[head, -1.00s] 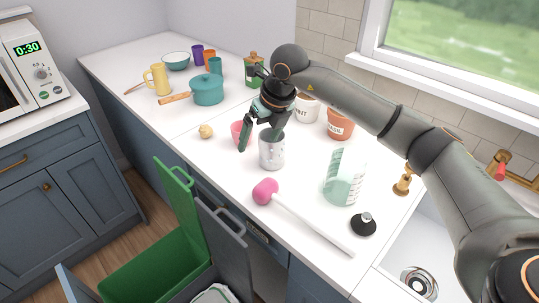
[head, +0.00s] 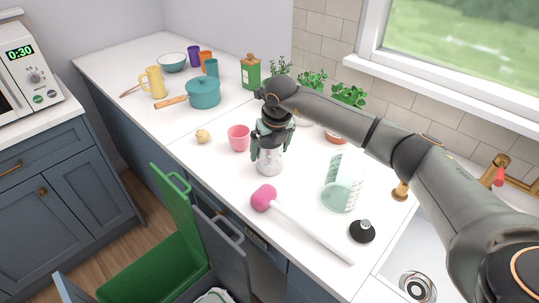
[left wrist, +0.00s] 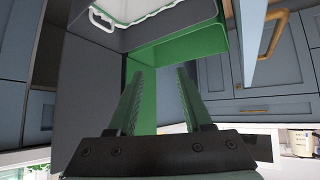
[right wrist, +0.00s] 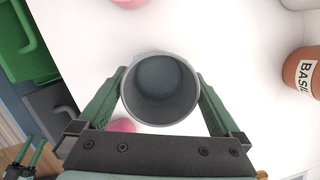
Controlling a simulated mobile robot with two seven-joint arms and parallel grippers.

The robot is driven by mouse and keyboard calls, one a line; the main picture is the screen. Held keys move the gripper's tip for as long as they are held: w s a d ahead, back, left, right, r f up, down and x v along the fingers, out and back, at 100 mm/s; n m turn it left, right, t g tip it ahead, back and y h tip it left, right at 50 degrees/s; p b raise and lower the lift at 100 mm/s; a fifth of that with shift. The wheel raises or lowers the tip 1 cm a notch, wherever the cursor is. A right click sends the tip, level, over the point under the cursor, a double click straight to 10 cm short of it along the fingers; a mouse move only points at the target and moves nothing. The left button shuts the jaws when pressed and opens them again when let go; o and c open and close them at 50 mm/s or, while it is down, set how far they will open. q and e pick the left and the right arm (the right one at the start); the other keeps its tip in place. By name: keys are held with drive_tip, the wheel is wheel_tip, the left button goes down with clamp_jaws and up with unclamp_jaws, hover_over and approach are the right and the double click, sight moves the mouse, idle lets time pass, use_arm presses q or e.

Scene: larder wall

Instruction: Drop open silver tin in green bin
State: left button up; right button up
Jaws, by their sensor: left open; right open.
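The open silver tin (head: 269,163) stands upright on the white counter. In the right wrist view I look down into the empty-looking tin (right wrist: 160,90). My right gripper (head: 268,152) is open, its fingers down on either side of the tin; it also shows in the right wrist view (right wrist: 160,98). The green bin (head: 152,268) stands open below the counter front, beside a grey bin (head: 222,240). My left gripper (left wrist: 160,100) is open and empty in the left wrist view, with the green bin (left wrist: 175,50) beyond its fingers. The left gripper is not seen in the head view.
A pink cup (head: 239,138) stands just left of the tin. A pink-headed tool (head: 264,198) lies in front of it. A clear measuring jug (head: 341,190) and a black stopper (head: 362,231) are to the right. Potted herbs (head: 312,80) stand behind.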

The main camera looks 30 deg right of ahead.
drive_tip(key=shift+x, duration=1.3)
drive_tip(key=shift+w, duration=0.1)
drive_tip(key=shift+c, duration=0.4)
drive_tip(key=c, duration=1.3)
drive_tip(key=shift+o, duration=0.2)
drive_tip(key=shift+r, duration=0.1)
drive_tip(key=shift+r, duration=0.15)
